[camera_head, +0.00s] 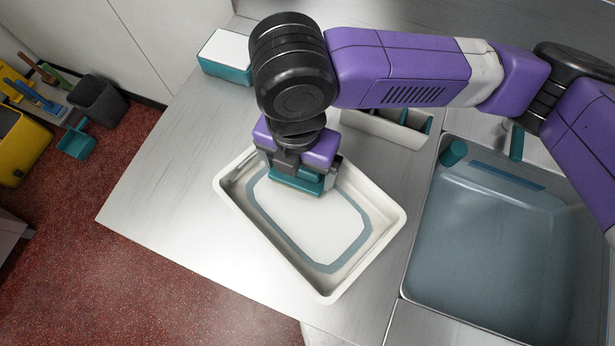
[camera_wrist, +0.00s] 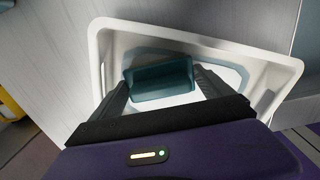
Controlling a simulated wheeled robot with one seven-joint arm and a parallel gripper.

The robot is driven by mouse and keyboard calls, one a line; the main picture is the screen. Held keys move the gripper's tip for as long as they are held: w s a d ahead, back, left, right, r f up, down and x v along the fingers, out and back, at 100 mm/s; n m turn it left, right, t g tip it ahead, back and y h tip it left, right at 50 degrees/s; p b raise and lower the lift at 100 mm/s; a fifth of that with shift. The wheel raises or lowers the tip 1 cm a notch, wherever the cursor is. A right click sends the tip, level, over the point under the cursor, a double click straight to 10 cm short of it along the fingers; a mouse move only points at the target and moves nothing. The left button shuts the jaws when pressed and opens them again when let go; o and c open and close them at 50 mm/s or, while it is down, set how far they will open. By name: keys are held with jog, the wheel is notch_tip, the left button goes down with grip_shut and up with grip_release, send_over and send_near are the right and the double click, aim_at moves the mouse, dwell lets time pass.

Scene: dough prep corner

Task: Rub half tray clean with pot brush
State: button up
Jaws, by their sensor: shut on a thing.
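The half tray (camera_head: 372,268) is a white, shallow rectangular tray lying at an angle on the steel counter. A grey-blue band runs around its white floor. My gripper (camera_head: 297,183) is over the tray's upper left part and is shut on a teal block-like thing, which I take for the pot brush (camera_head: 296,181). In the wrist view the brush (camera_wrist: 160,80) sits between my two fingers, over the tray (camera_wrist: 190,38). Its underside is hidden, so I cannot tell whether it touches the tray floor.
A sink basin (camera_head: 490,255) is at the right, with a teal cylinder (camera_head: 453,152) at its upper left corner. A divided white caddy (camera_head: 385,128) stands behind the tray. A white-topped teal box (camera_head: 226,54) is at the back left. The counter (camera_head: 170,190) left of the tray is clear.

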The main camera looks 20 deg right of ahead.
aim_at(318, 189)
jog(key=shift+w+a, duration=0.1)
jog(key=shift+w, duration=0.1)
dwell(0.3)
jog(key=shift+s, duration=0.1)
jog(key=shift+s+d, duration=0.4)
jog(key=shift+s, duration=0.3)
jog(key=shift+s+d, duration=0.45)
jog(key=shift+s, duration=0.25)
jog(key=shift+s+d, duration=0.4)
jog(key=shift+s, duration=0.3)
jog(key=shift+w+a, duration=0.4)
jog(key=shift+w, duration=0.3)
jog(key=shift+w+a, duration=0.45)
jog(key=shift+w, duration=0.3)
jog(key=shift+w+a, duration=0.4)
jog(key=shift+w, duration=0.3)
jog(key=shift+f, duration=0.1)
